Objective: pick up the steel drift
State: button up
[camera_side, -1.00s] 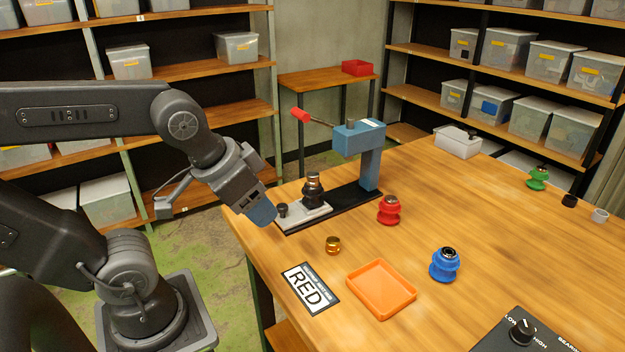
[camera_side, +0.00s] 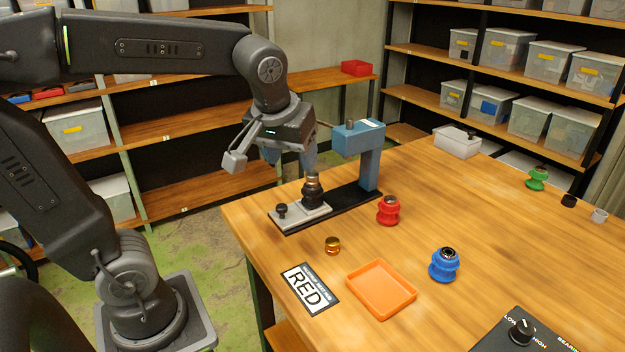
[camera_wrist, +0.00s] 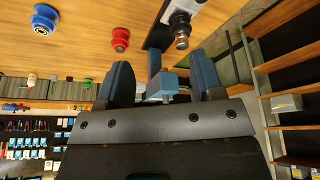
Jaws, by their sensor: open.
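A dark, stepped metallic piece (camera_side: 313,190) stands upright on the grey plate (camera_side: 298,216) of the bench press; it may be the steel drift, but I cannot tell for sure. It also shows in the wrist view, with a shiny rounded end (camera_wrist: 181,40), at the top right of centre. My gripper (camera_side: 290,160) is open, fingers pointing down, just above and left of this piece. In the wrist view the two blue-grey fingers (camera_wrist: 160,78) are apart with nothing gripped between them.
The blue press (camera_side: 358,140) stands close right of my gripper. A red spool (camera_side: 388,210), a brass piece (camera_side: 332,245), an orange tray (camera_side: 381,290), a RED card (camera_side: 310,289) and a blue spool (camera_side: 444,264) are on the table. A green spool (camera_side: 538,178) is farther right.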

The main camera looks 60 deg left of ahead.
jog(key=w+a+n+g+y, duration=0.2)
jog(key=w+a+n, duration=0.45)
jog(key=w, duration=0.35)
jog(key=n, duration=0.1)
send_over(313, 174)
jog(key=d, duration=0.2)
notch_tip(313, 174, down, 8)
jog(key=shift+d, duration=0.1)
jog(key=shift+s+x, duration=0.2)
jog(key=shift+x, duration=1.2)
jog(key=shift+s+x, duration=0.2)
jog(key=shift+x, duration=1.15)
grip_shut()
jog(key=shift+r, duration=0.1)
